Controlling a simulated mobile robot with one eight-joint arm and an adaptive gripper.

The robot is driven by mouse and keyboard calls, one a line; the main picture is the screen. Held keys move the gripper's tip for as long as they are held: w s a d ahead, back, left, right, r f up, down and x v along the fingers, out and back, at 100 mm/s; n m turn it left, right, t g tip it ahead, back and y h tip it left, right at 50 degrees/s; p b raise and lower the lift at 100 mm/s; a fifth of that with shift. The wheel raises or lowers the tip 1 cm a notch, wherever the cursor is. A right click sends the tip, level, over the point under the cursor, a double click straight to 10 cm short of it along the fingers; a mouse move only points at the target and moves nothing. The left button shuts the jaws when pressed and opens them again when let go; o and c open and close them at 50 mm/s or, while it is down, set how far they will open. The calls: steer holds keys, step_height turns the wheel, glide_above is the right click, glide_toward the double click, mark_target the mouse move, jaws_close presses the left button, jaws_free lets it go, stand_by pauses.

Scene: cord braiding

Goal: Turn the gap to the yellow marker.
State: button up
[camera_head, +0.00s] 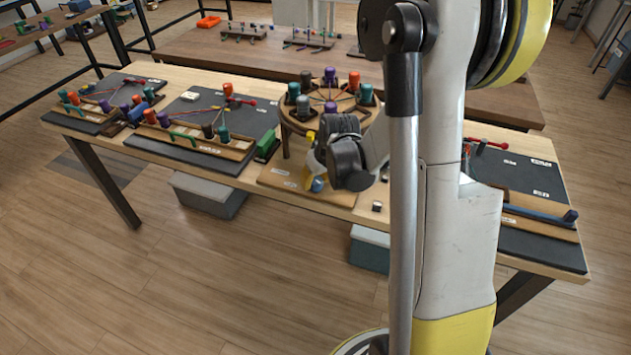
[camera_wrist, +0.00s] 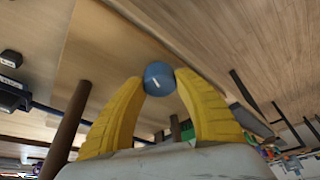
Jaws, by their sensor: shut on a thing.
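A round wooden braiding disk (camera_head: 300,120) stands on a wooden base (camera_head: 282,178) in the middle of the table. Orange, purple, green and dark bobbins sit around its rim, with cords running to its centre. My gripper (camera_head: 316,178) is low at the front of the disk. In the wrist view its yellow fingers (camera_wrist: 158,84) are shut on a round blue knob (camera_wrist: 159,76) with a short white line on its face. The knob also shows in the head view (camera_head: 317,185). My arm hides part of the disk's right front.
Left of the disk lie dark boards with wooden racks, bobbins and cords (camera_head: 205,120). A green block (camera_head: 267,143) stands close by on the left. On the right is another dark board (camera_head: 525,175) with a blue bar. A small metal cube (camera_head: 377,206) lies near the front edge.

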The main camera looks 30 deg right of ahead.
steer(key=m+h, duration=0.1)
steer(key=m, duration=0.2)
steer(key=m+h, duration=0.1)
steer(key=m, duration=0.2)
steer(key=shift+m+g+b, duration=0.3)
steer(key=shift+g+b, duration=0.05)
steer(key=shift+g, duration=0.05)
steer(key=m+g+h, duration=0.1)
steer(key=m, duration=0.2)
steer(key=m+h, duration=0.1)
steer(key=m, duration=0.2)
steer(key=shift+g, duration=0.4)
steer(key=o, duration=1.2)
steer(key=v, duration=1.2)
steer(key=shift+d, duration=0.1)
